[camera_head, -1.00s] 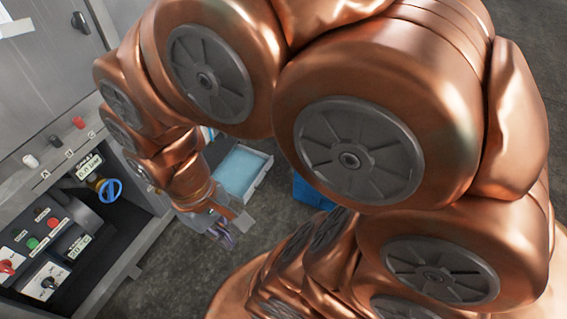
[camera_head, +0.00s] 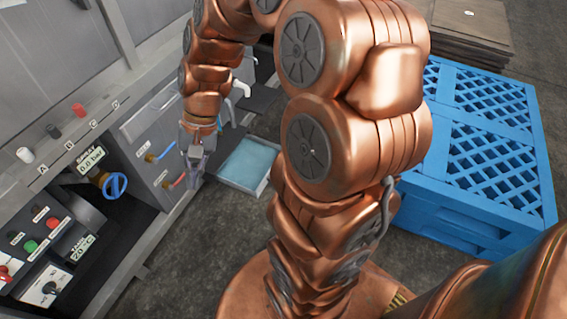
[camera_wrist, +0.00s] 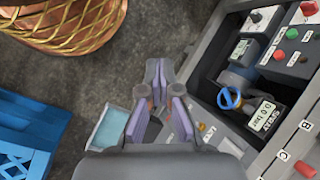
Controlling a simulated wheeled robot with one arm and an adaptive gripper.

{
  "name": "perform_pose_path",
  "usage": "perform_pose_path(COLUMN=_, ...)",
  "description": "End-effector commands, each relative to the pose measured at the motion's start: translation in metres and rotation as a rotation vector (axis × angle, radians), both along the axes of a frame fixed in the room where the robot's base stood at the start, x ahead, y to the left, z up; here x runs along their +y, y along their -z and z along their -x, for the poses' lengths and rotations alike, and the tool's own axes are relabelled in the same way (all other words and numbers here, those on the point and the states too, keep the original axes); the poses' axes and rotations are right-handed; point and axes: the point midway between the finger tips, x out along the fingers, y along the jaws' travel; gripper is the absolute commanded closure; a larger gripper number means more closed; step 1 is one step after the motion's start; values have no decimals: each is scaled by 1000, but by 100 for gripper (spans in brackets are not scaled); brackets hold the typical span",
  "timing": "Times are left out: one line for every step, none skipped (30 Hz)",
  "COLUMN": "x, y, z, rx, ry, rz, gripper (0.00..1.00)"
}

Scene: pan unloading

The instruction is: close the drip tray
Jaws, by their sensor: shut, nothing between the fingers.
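The drip tray (camera_head: 268,181) is pulled out low from the machine's front, over the floor. It is shallow, with a pale rim and a light blue inside. My gripper (camera_head: 195,178) is shut and empty, pointing down to the left of the tray, near the machine front. In the head view it overlaps the machine front; I cannot tell whether it touches. In the wrist view the tray (camera_wrist: 101,147) shows partly to the left of my gripper (camera_wrist: 158,66), its lower part hidden behind the gripper body.
The grey machine's panel (camera_head: 140,128) has hoses and valves close to my gripper. A blue valve wheel (camera_head: 115,186) and buttons sit nearer. A blue plastic crate (camera_head: 480,150) stands at right, with brown boards (camera_head: 478,25) behind. Dark floor between is free.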

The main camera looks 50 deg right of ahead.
Motion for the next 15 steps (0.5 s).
perform_pose_path(x=-9, y=16, z=-15, rx=8, ry=67, rz=-28, gripper=100)
perform_pose_path(x=-13, y=20, z=-24, rx=10, ry=108, rz=-45, gripper=100)
perform_pose_path(x=-19, y=28, z=-35, rx=15, ry=161, rz=-67, gripper=100)
perform_pose_path(x=-25, y=34, z=-43, rx=19, ry=202, rz=-83, gripper=100)
perform_pose_path(x=-31, y=39, z=-51, rx=22, ry=244, rz=-100, gripper=100)
perform_pose_path(x=-40, y=46, z=-62, rx=26, ry=300, rz=-120, gripper=100)
perform_pose_path(x=-47, y=52, z=-70, rx=31, ry=343, rz=-137, gripper=100)
perform_pose_path(x=-54, y=59, z=-78, rx=36, ry=385, rz=-154, gripper=100)
perform_pose_path(x=-64, y=67, z=-87, rx=43, ry=443, rz=-175, gripper=100)
perform_pose_path(x=-73, y=74, z=-93, rx=48, ry=486, rz=-189, gripper=100)
perform_pose_path(x=-82, y=82, z=-100, rx=53, ry=531, rz=-206, gripper=100)
perform_pose_path(x=-95, y=91, z=-109, rx=59, ry=593, rz=-226, gripper=100)
perform_pose_path(x=-106, y=98, z=-115, rx=61, ry=637, rz=-239, gripper=100)
perform_pose_path(x=-117, y=106, z=-121, rx=67, ry=685, rz=-254, gripper=100)
perform_pose_path(x=-131, y=118, z=-127, rx=75, ry=746, rz=-273, gripper=100)
